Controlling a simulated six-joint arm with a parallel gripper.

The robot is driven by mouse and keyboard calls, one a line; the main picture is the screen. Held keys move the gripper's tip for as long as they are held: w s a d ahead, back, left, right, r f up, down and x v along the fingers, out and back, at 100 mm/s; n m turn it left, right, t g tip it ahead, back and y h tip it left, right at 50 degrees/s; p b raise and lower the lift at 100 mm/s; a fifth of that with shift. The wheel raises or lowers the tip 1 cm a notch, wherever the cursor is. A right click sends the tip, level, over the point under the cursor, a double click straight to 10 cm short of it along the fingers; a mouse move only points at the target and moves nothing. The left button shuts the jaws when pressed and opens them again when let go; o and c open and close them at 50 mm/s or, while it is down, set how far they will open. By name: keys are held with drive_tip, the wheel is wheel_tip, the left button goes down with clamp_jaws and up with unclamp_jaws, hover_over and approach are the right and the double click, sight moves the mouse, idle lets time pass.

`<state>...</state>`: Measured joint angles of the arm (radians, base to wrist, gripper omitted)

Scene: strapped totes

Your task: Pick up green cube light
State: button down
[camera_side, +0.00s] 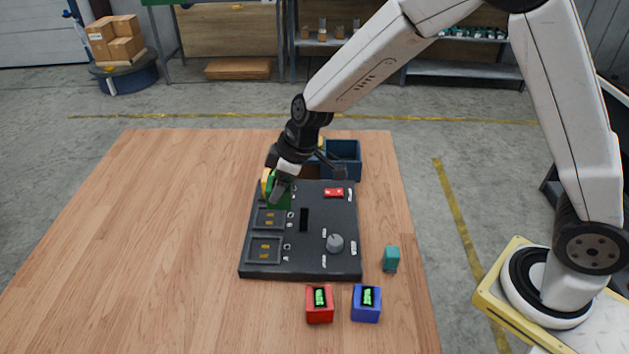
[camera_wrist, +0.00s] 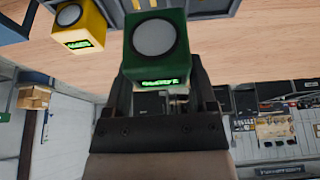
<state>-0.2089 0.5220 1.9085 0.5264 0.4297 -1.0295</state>
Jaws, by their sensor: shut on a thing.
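The green cube (camera_side: 285,202) is at my gripper (camera_side: 279,192), over the far left part of the dark panel (camera_side: 338,262) in the side view. In the wrist view my gripper (camera_wrist: 158,78) is shut on the green cube (camera_wrist: 155,64), which has a pale round disc on one face and a lit green label on another. My fingers partly cover the cube in the side view. I cannot tell how far its underside is from the panel.
A yellow cube (camera_wrist: 80,27) is close by, mostly hidden in the side view. Red (camera_side: 319,305) and blue (camera_side: 367,303) cubes and a teal block (camera_side: 391,259) stand near the panel's front right. A blue bin (camera_side: 342,161) is behind it. The table's left side (camera_side: 130,240) is clear.

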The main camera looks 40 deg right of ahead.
drive_tip(key=s+d+r, duration=0.2)
drive_tip(key=s+r, duration=0.3)
drive_tip(key=s, duration=0.5)
drive_tip(key=shift+d+r, duration=0.2)
drive_tip(key=shift+r, duration=0.2)
drive_tip(key=shift+d, duration=0.1)
